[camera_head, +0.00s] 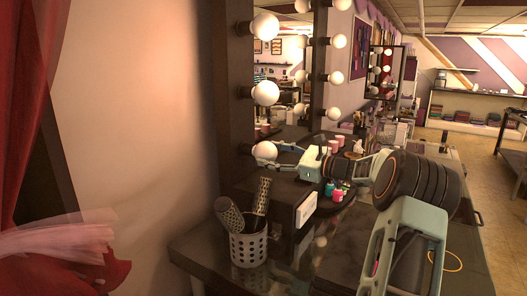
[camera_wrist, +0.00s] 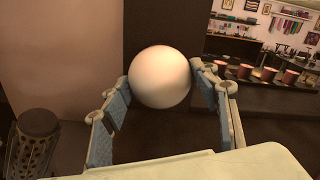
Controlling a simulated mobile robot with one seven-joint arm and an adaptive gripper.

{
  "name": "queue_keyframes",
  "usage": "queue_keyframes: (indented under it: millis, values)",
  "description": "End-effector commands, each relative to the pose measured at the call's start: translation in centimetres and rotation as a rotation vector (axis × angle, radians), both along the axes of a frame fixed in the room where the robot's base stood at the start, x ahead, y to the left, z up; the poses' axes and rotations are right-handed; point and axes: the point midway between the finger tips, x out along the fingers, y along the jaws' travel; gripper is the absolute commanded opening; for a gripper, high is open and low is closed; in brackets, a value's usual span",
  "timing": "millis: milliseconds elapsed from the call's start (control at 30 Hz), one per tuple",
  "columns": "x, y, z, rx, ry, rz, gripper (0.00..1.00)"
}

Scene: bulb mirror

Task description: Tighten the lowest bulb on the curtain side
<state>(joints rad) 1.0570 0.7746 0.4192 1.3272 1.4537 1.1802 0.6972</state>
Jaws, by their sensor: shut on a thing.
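The lowest bulb on the curtain side (camera_head: 263,150) is a round white globe low on the left upright of the mirror frame (camera_head: 227,90). My gripper (camera_head: 266,153) reaches it from the right. In the wrist view the same bulb (camera_wrist: 159,77) sits between the pads of my gripper (camera_wrist: 161,87), one finger at its left side and one at its right. The gripper is shut on it. The bulb's base and socket are hidden behind the globe. Two more bulbs, the middle one (camera_head: 265,93) and the top one (camera_head: 265,26), are above on the same upright.
A perforated metal cup (camera_head: 248,248) with round brushes (camera_head: 229,216) stands on the dark counter (camera_head: 200,245) below the gripper. A dark box (camera_head: 285,205) and small colored bottles (camera_head: 337,191) are near my arm. The red curtain (camera_head: 25,110) hangs at left.

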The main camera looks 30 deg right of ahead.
Motion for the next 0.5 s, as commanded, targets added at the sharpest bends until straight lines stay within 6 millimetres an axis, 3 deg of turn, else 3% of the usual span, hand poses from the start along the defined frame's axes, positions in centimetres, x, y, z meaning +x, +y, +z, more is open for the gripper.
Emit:
queue_keyframes:
  millis: [500]
  values:
    - [0.07,-0.11,0.50,0.029,0.012,-0.004,0.24]
